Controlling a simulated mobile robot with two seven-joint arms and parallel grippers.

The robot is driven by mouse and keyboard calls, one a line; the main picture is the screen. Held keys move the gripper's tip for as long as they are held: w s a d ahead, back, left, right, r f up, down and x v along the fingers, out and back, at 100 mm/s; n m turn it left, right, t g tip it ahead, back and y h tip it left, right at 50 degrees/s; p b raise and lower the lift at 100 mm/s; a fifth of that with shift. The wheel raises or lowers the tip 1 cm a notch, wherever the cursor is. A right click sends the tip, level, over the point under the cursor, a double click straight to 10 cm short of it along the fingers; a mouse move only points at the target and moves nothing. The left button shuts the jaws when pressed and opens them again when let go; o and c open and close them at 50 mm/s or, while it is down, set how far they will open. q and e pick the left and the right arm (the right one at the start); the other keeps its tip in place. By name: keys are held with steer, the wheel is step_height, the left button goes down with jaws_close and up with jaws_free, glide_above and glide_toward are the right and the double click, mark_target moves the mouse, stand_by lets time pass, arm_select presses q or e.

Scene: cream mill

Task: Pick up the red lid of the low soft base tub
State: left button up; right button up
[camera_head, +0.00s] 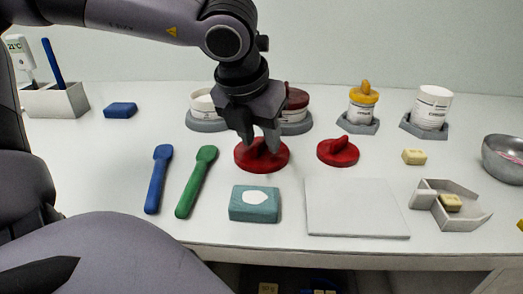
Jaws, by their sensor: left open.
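Two red lids with raised grips lie on the white table. The nearer-to-centre red lid (249,163) is directly below my left gripper (259,143). My left gripper points down with its fingers apart, at the lid's raised grip; I cannot tell whether they touch it. The other red lid (338,154) lies to the right, clear of the gripper. Behind the gripper, a white tub (204,102) stands on a grey base, and a dark-red-topped tub (296,100) stands beside it, partly hidden. I cannot read which tub is the low soft base. My right gripper is not in view.
In front lie a blue spatula (157,180), a green spatula (195,182), a teal block (255,206) and a white board (356,207). Behind right stand a yellow-topped jar (362,112) and a white jar (432,106). A metal bowl (505,158) is at the right edge.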

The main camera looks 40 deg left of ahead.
arm_select(q)
steer(key=shift+f, duration=0.1)
jaws_close()
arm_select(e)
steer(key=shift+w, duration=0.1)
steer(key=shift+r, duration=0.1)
